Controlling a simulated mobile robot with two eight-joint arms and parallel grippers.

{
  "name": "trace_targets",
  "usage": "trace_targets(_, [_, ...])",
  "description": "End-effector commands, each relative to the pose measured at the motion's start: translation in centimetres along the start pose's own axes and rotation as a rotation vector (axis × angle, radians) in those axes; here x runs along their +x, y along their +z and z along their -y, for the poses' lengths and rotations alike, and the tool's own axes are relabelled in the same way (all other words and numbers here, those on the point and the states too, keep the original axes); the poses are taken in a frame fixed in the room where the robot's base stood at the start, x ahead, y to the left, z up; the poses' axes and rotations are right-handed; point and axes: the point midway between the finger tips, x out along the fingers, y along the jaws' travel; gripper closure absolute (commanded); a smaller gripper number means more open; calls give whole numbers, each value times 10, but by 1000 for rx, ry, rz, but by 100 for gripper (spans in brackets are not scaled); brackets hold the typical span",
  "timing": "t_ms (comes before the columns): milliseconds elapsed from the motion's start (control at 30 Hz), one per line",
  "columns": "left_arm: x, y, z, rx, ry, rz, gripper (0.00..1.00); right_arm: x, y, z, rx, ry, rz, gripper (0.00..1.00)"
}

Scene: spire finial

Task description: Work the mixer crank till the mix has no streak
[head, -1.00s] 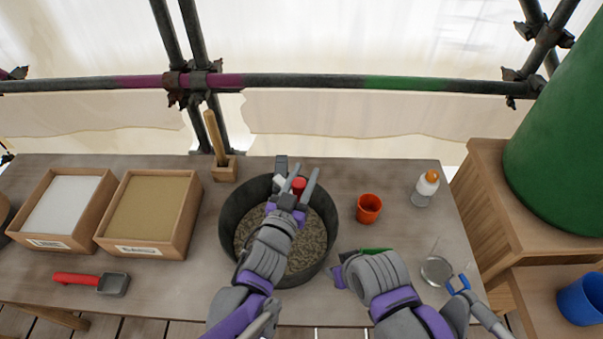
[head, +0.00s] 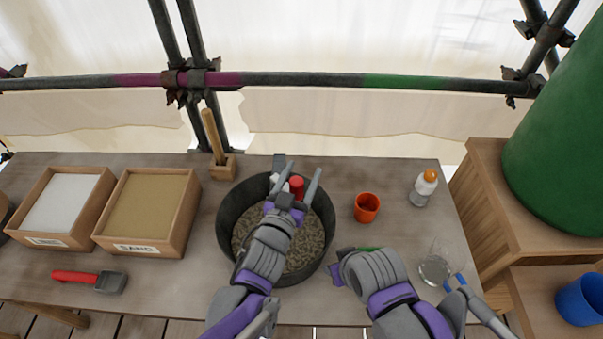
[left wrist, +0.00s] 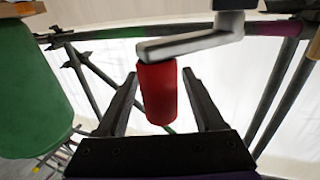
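The mixer is a dark round tub (head: 226,222) on the bench, holding a speckled grey-brown mix (head: 312,236). My left arm hides part of the mix, and I cannot make out clear streaks in the rest. The crank's red grip (head: 297,186) is near the tub's far side; it also shows in the left wrist view (left wrist: 158,95), below a grey crank arm (left wrist: 190,44). My left gripper (head: 299,182) has its fingers on either side of the red grip, with a gap on both sides. My right gripper (head: 343,270) is low beside the tub's right side; its fingers are hidden.
A white-filled box (head: 42,242) and a sand box (head: 135,247) stand left, with a red-handled scoop (head: 88,279) in front. A wooden-handled tool (head: 212,135) stands behind the tub. An orange cup (head: 367,208), an orange-capped bottle (head: 424,188) and a clear glass vessel (head: 434,270) stand right.

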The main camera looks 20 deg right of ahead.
Motion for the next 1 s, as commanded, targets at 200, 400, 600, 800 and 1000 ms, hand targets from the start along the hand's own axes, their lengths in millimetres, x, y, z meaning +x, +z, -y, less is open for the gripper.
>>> trace_targets(200, [-5,0,0,1,-1,0,31,0,0,0,0,0,0,54])
trace_targets(400, [-37,0,1,1,-2,0,31,3,2,0,0,0,1,54])
trace_targets(600, [-77,0,0,1,-1,0,31,6,4,0,0,0,2,54])
trace_targets(800, [-102,0,0,0,-1,0,31,6,4,0,0,0,2,54])
trace_targets(1000, [-109,0,0,0,0,0,31,6,4,0,0,0,2,54])
